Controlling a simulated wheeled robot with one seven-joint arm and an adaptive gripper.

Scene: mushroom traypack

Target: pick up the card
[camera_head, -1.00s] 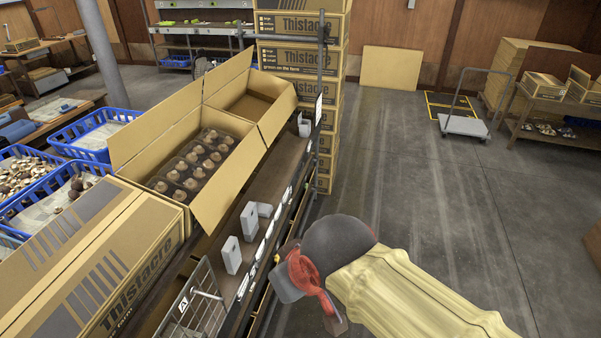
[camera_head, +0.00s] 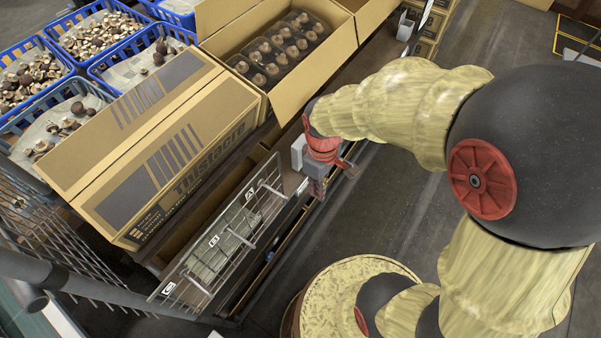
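Pale flat cards (camera_head: 208,264) lie in the wire rack (camera_head: 262,208) on the shelf edge, seen partly through its bars; small lettered labels hang on its front. I cannot tell which one the task means. My gripper (camera_head: 318,187) is beyond the rack's right end, pointing down at the shelf edge. It is apart from the cards. A white block (camera_head: 298,153) stands just left of it, partly covered by it; I cannot tell whether they touch. The fingertips are small and partly hidden, so their opening is unclear.
A closed Thistacre carton (camera_head: 160,150) stands left of the rack. Behind it is an open carton (camera_head: 240,30) with trays of mushrooms. Blue crates (camera_head: 92,38) of mushrooms are at upper left. A metal mesh cart (camera_head: 60,250) is at lower left. Open floor lies right.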

